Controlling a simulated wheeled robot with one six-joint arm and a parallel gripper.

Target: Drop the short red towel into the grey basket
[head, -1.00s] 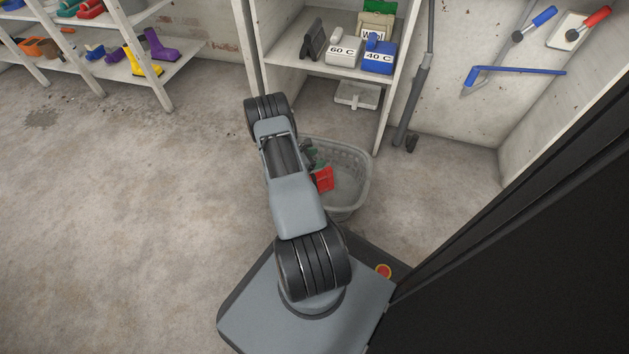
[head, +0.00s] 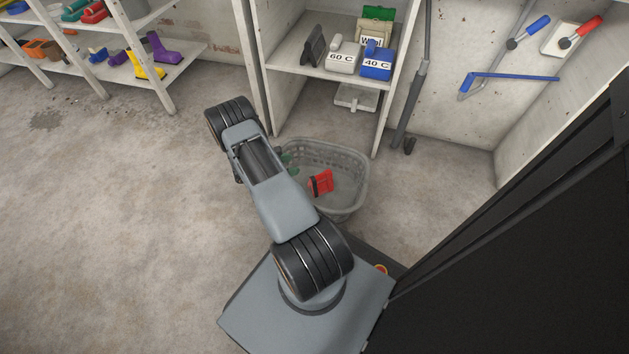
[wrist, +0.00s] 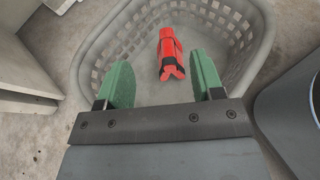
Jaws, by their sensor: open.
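The short red towel (head: 321,182), rolled with a dark band around it, lies inside the grey basket (head: 347,157) on the floor. In the wrist view the towel (wrist: 171,53) rests on the basket's bottom, ahead of my fingers and apart from them. The basket (wrist: 97,52) surrounds it with its slotted wall. My gripper (wrist: 162,82) is open and empty, its two green fingers wide apart above the near part of the basket. In the head view my arm hides most of the gripper; a bit of green shows at the basket's left side.
A shelf unit (head: 335,73) behind the basket holds a 60 C box (head: 343,58), a blue 40 C box (head: 377,62) and a green box. A grey pole leans beside it. A black panel (head: 530,240) stands close on the right. Open floor (head: 110,220) lies to the left.

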